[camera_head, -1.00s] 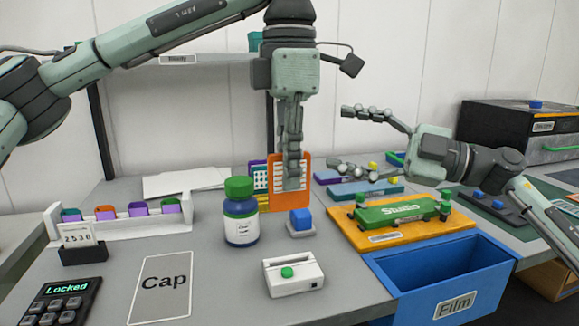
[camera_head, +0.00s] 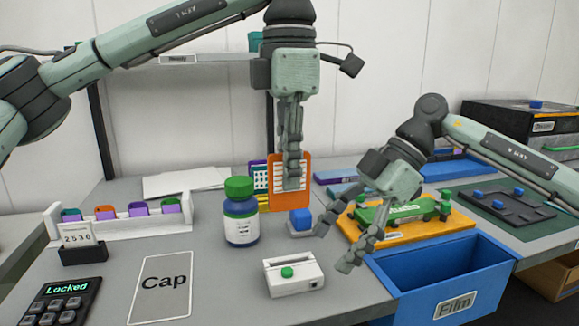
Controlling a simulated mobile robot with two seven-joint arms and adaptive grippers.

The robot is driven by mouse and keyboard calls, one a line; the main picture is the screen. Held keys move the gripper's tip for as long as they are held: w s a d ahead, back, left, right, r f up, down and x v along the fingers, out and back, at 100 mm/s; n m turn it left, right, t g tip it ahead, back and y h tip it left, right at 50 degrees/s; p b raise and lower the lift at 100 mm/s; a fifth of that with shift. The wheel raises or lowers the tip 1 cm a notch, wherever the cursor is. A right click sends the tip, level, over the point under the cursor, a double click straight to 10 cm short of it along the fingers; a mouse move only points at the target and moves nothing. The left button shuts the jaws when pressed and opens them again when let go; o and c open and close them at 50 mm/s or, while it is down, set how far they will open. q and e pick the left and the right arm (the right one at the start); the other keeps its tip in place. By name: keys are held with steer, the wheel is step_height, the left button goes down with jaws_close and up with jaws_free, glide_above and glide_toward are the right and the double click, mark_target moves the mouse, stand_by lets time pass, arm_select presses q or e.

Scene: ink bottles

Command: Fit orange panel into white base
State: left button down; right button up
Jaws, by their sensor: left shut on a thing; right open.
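The orange panel (camera_head: 278,197) stands upright toward the back of the table, with white lines on its face. My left gripper (camera_head: 291,183) points down and is shut on the orange panel's upper part, hiding some of it. The white base (camera_head: 293,282) sits at the front middle of the table, with a green button on top and a slot along its upper side. My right gripper (camera_head: 334,250) is open and empty, pointing down and left, above the table to the right of the white base.
A green-capped bottle (camera_head: 240,215) stands left of the panel. A blue cube (camera_head: 300,219) sits on a small stand between panel and base. A blue Film bin (camera_head: 440,277) and an orange tray (camera_head: 440,236) lie right.

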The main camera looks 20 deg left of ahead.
mark_target(317, 264)
steer(key=shift+x, duration=2.1)
steer(key=shift+c, duration=0.3)
steer(key=c, duration=0.7)
steer(key=shift+c, duration=0.2)
steer(key=o, duration=0.9)
steer(key=shift+o, duration=0.2)
arm_select(q)
steer(key=shift+r+p, duration=1.3)
arm_select(e)
steer(key=shift+w+d+r, duration=0.35)
steer(key=shift+w+d, duration=0.05)
steer(key=shift+d, duration=0.2)
steer(key=shift+w+d+r, duration=0.35)
steer(key=shift+w+d, duration=0.05)
steer(key=shift+d, duration=0.25)
steer(key=shift+w+d+r, duration=0.35)
steer(key=shift+w+d, duration=0.05)
steer(key=shift+d, duration=0.2)
steer(key=shift+w+d+r, duration=0.25)
steer(key=shift+w+d, duration=0.15)
steer(key=shift+d, duration=0.15)
steer(key=shift+w+d+r, duration=0.25)
steer(key=shift+w+d, duration=0.1)
steer(key=shift+d, duration=0.2)
